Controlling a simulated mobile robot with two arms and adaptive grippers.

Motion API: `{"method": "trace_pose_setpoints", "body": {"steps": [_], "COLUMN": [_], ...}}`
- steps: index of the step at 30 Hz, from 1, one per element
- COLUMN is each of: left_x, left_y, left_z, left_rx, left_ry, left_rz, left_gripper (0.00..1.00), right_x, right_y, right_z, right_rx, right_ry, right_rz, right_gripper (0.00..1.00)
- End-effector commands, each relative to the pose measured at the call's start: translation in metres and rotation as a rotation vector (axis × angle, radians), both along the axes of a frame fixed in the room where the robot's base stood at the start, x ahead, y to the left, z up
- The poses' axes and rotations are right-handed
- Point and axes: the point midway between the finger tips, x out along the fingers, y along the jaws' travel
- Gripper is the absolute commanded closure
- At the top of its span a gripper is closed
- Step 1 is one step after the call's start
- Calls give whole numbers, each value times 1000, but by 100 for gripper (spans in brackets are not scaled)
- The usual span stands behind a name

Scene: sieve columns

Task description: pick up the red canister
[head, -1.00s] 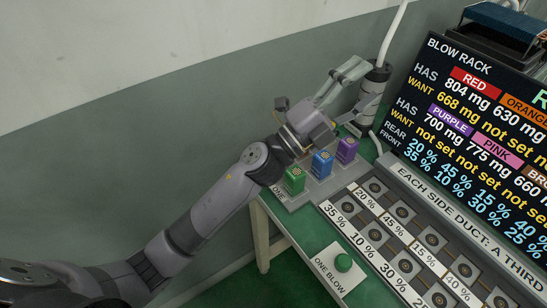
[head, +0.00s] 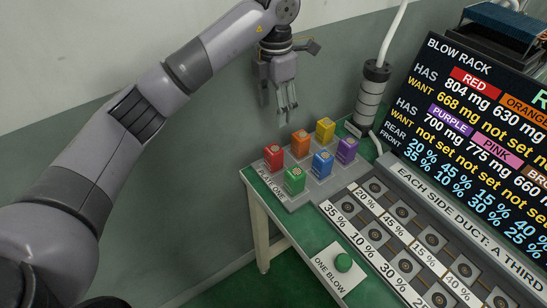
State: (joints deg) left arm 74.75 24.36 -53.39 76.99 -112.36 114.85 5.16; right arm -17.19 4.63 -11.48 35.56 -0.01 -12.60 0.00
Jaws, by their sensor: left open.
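The red canister (head: 273,157) stands upright at the left corner of a grey plate labelled "PLATE ONE" (head: 272,188), at the left end of the green table. My left gripper (head: 288,115) hangs above and a little behind the canisters with its fingers pointing down. It is open and empty, apart from the red canister. The green canister (head: 294,179) stands in front of the red one and the orange canister (head: 300,143) stands to its right. My right gripper does not show.
Yellow (head: 325,130), blue (head: 322,163) and purple (head: 346,150) canisters share the plate. A grey column with a white pipe (head: 370,97) stands behind right. A rack of slots (head: 401,212), a green button (head: 343,262) and a display board (head: 485,130) lie to the right.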

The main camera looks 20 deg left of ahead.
Motion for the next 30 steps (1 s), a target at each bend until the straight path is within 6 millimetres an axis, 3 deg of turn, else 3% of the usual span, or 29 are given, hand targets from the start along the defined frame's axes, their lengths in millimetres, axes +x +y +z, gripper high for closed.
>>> {"method": "trace_pose_setpoints", "body": {"steps": [15,23,30], "left_x": [-1,0,5], "left_y": [0,1,5], "left_z": [-101,-121,-155], "left_rx": [0,-1,-1], "left_ry": [6,4,6], "left_rz": [0,-1,0], "left_gripper": [42,42,42], "right_x": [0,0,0], "right_y": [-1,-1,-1], "right_z": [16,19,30], "right_rx": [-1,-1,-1], "right_ry": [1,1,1], "right_rz": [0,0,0], "right_gripper": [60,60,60]}}
